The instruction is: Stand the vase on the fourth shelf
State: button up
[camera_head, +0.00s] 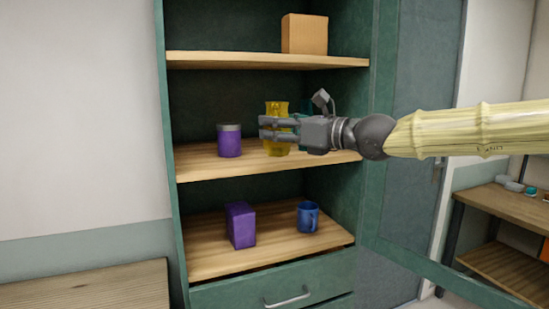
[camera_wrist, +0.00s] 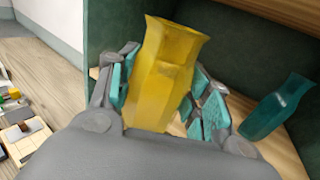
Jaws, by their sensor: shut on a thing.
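A yellow faceted vase (camera_head: 277,109) with a flared rim is upright between the fingers of my gripper (camera_head: 265,128) at the middle visible shelf (camera_head: 202,165) of the green cabinet. The wrist view shows the vase (camera_wrist: 160,80) with a teal-padded finger (camera_wrist: 165,98) on each side of it. My gripper is shut on the vase. The fingers cover part of its body in the head view. I cannot tell whether its base touches the shelf. A teal vase (camera_wrist: 279,108) stands on the same shelf to the right, mostly hidden behind my gripper in the head view.
A purple canister (camera_head: 229,141) stands left of the yellow vase. A cardboard box (camera_head: 304,34) is on the shelf above. A purple box (camera_head: 240,225) and a blue mug (camera_head: 308,217) are on the shelf below. The cabinet side wall (camera_head: 172,150) bounds the left.

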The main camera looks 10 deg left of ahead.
jog(key=shift+w+r, duration=0.25)
jog(key=shift+r, duration=0.15)
jog(key=shift+w+a+f+p, duration=0.8)
jog(key=shift+w+p, duration=1.2)
jog(key=shift+w, duration=0.5)
jog(key=shift+w+a+f+p, duration=0.55)
jog(key=shift+w+f+p, duration=0.4)
jog(key=shift+w+p, duration=1.35)
jog(key=shift+w+a+f+p, duration=0.8)
jog(key=shift+w+p, duration=0.9)
jog(key=shift+w, duration=1.05)
jog(key=shift+s+d, duration=0.1)
jog(key=shift+f, duration=0.1)
jog(key=shift+f, duration=0.1)
jog(key=o, duration=1.2)
